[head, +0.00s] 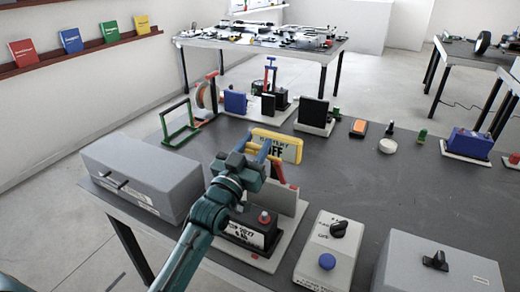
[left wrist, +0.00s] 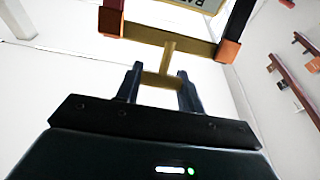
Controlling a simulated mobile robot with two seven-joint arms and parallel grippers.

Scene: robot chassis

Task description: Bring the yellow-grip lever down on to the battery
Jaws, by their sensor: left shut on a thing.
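The battery (head: 247,232) is a dark block with a white label and a red terminal, on a light base plate near the table's front. The lever's yellow-brown grip (left wrist: 162,80) lies between the fingertips of my left gripper (left wrist: 159,84), which is shut on it. A stem joins it to a yellow crossbar (left wrist: 165,36) with orange-red ends. In the head view my left gripper (head: 266,152) is above and behind the battery, so the lever is raised. My arm hides most of the lever and part of the battery. My right gripper is not in view.
A long grey box (head: 140,175) stands left of my arm. A switch box (head: 331,250) with a blue button and a grey box with a black knob (head: 440,262) stand right. A green frame (head: 180,125) and other devices stand behind.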

